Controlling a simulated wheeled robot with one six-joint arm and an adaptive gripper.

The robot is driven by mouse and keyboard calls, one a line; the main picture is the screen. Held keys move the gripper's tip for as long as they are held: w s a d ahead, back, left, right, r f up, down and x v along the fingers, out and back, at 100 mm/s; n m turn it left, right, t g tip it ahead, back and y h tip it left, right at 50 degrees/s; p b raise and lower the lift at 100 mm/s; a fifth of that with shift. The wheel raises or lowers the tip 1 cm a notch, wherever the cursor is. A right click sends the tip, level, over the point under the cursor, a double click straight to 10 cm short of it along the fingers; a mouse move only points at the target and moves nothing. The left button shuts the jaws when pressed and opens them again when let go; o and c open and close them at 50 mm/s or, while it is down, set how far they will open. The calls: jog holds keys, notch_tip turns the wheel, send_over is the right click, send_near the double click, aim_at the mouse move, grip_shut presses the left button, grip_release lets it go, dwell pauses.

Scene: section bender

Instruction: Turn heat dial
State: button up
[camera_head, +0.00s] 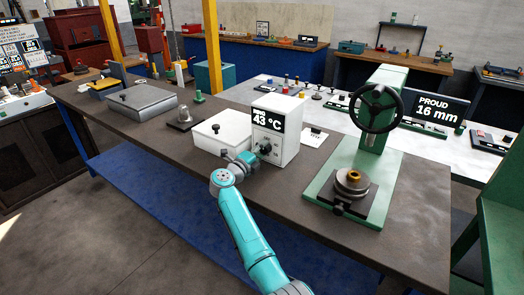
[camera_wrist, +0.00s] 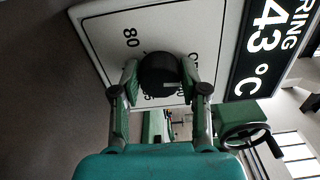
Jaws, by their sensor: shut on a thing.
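The heat dial (camera_wrist: 158,76) is a round black knob with a light pointer mark on a white panel with printed numbers, "80" among them. It sits on the front of a white box (camera_head: 288,146) whose display (camera_head: 268,120) reads 43 °C. In the head view, my gripper (camera_head: 256,158) is at the box's front, and it hides part of the dial. In the wrist view, my gripper's two fingers (camera_wrist: 159,88) lie on either side of the dial and are shut on it. Some of the printed scale is hidden behind the dial and fingers.
A white lidded box (camera_head: 222,132) stands left of the heater box. A green press with a black handwheel (camera_head: 376,109) stands to the right on the same dark bench (camera_head: 290,222). The bench front between them is clear. A "PROUD 16 mm" display (camera_head: 438,110) stands behind.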

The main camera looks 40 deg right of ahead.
jog(key=shift+n, duration=0.5)
jog(key=o, duration=1.1)
jog(key=shift+o, duration=0.2)
jog(key=v, duration=1.2)
